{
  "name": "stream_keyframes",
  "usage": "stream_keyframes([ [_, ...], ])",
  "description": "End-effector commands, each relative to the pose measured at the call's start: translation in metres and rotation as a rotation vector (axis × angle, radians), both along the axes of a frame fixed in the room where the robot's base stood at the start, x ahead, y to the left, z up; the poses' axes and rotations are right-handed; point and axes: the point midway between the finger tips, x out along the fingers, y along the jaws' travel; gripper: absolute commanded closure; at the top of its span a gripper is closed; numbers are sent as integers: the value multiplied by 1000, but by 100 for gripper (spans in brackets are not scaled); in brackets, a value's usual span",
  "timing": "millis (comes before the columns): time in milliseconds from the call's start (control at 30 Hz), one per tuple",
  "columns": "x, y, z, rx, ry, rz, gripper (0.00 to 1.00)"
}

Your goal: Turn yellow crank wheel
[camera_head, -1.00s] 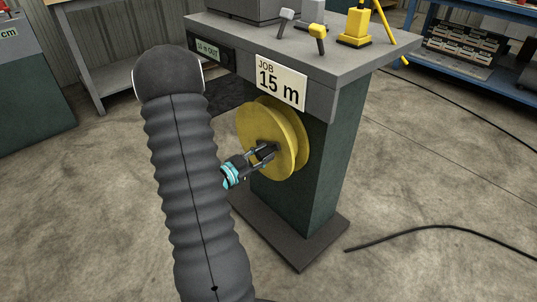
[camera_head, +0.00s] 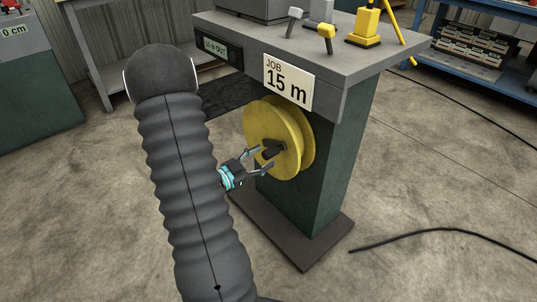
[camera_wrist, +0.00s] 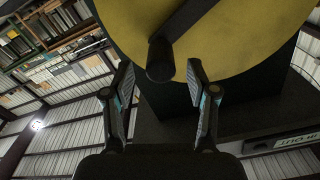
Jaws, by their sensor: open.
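The yellow crank wheel (camera_head: 262,122) is mounted on the side of a dark green pedestal (camera_head: 338,160). A dark crank handle (camera_head: 273,150) sticks out from its face. My gripper (camera_head: 262,159) is open, with its fingers pointing at the handle. In the wrist view the wheel (camera_wrist: 235,45) fills the top. The handle's round end (camera_wrist: 160,62) lies between and just beyond the open fingertips (camera_wrist: 158,72), and no finger visibly touches it. A sign on the pedestal (camera_head: 288,82) reads "JOB 15 m".
A small display (camera_head: 216,48) beside the sign seems to read "10 m OUT". A yellow-headed lever (camera_head: 326,33) and a yellow post (camera_head: 364,28) stand on the pedestal top. A black cable (camera_head: 440,229) lies on the floor at right. A blue shelf (camera_head: 480,50) stands behind.

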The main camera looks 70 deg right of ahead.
Motion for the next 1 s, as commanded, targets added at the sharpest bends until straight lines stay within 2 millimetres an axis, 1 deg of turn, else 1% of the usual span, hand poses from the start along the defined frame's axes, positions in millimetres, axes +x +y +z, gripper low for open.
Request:
stream_keyframes([
  [33,7,9,0,1,1,5,42],
  [200,21,36,0,0,0,5,42],
  [400,33,60,0,0,0,2,42],
  [600,39,73,0,1,0,0,42],
  [933,39,75,0,1,0,-2,42],
  [967,39,75,0,0,-1,-2,50],
  [1000,39,75,1,-1,-6,-3,60],
])
